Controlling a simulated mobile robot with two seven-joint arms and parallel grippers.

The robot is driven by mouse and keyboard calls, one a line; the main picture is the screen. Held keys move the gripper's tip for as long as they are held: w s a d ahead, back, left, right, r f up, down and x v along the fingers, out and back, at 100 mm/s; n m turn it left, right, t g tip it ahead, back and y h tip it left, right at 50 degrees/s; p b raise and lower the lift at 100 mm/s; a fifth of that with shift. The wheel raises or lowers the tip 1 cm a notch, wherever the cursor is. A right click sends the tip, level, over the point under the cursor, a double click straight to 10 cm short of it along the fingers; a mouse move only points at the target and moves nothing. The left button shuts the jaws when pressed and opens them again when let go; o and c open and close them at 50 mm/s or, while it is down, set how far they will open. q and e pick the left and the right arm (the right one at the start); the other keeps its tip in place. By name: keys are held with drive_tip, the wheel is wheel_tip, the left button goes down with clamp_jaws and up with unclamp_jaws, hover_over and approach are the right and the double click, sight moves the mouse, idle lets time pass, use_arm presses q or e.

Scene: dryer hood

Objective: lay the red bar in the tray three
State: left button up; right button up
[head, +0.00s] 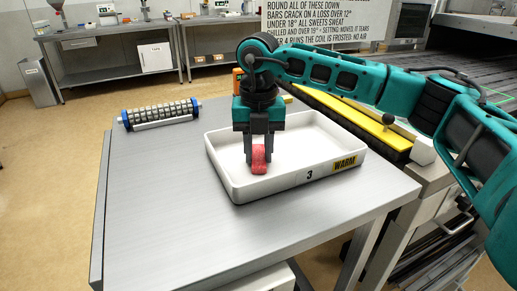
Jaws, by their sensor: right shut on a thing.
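The white tray three (224,181) stands on the metal table, with a "3" and a yellow "WARM" label on its front wall. My right gripper (259,156) points down inside the tray, near its front left part. It is shut on the red bar (259,168), which shows between and below the fingers. I cannot tell whether the bar touches the tray floor. My left gripper is not in view.
A roller with blue ends (160,114) lies at the table's back left. A yellow-topped rail (355,118) runs behind the tray beside a dark conveyor (480,60). The table's front left (160,220) is clear.

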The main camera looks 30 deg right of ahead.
sight(259, 157)
drive_tip(key=shift+f, duration=0.15)
drive_tip(key=o, duration=1)
drive_tip(key=shift+o, duration=0.2)
wheel_tip(259, 157, up, 12)
drive_tip(key=shift+r+p, duration=0.2)
drive_tip(key=shift+p, duration=0.25)
drive_tip(key=shift+s, duration=0.1)
